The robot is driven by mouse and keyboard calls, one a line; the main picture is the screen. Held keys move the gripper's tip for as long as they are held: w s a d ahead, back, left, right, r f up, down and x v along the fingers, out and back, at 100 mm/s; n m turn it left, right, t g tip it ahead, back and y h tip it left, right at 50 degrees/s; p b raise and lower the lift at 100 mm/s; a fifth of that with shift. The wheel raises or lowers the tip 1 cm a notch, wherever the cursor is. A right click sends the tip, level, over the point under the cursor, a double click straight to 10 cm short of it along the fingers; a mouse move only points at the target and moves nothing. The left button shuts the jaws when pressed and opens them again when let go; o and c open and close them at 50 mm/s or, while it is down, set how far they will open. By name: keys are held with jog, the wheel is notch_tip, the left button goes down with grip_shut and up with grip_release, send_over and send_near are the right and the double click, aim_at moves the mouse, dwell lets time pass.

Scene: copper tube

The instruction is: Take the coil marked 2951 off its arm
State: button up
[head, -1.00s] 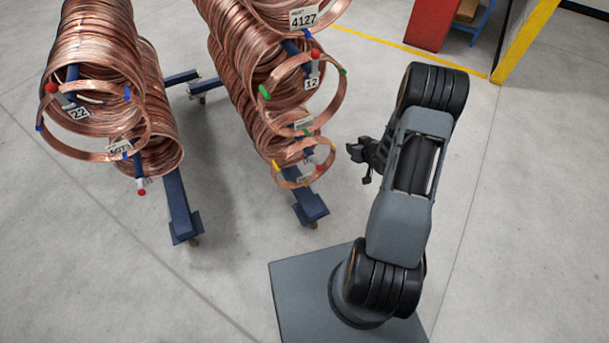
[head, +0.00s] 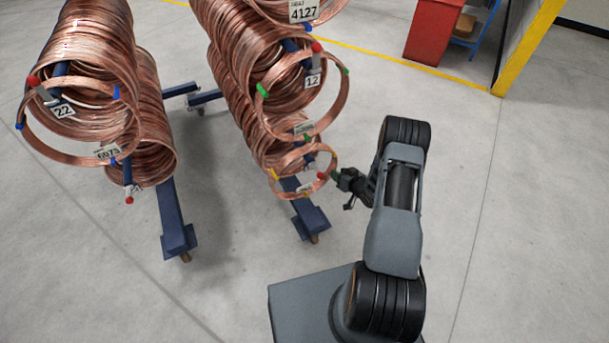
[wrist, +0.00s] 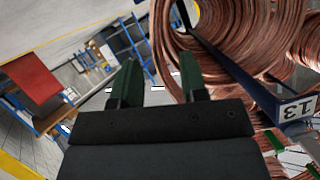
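I cannot read 2951 on any tag. A small copper coil with yellow clips (head: 283,190) hangs low on the right rack, and its tag is too small to read. A larger coil with green clips (head: 345,98) hangs above it; its tag (head: 303,127) is also unreadable. My gripper (head: 338,177) is just right of the small coil's rim; I cannot tell whether they touch. In the wrist view its two green fingers (wrist: 158,85) are apart with nothing gripped, and copper coils (wrist: 235,35) lie beyond the right finger.
A left rack holds coils (head: 100,50) tagged 22 and 6073. A tag 4127 (head: 303,10) and a plate 12 (head: 313,81) show on the right rack. A plate 13 (wrist: 298,108) marks a blue arm. Blue rack feet (head: 180,240) stand on the floor. Floor right of my arm is clear.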

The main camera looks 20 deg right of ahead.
jog(key=shift+b+x, duration=1.1)
jog(key=shift+x, duration=1.6)
jog(key=shift+w+d+r, duration=0.15)
grip_shut()
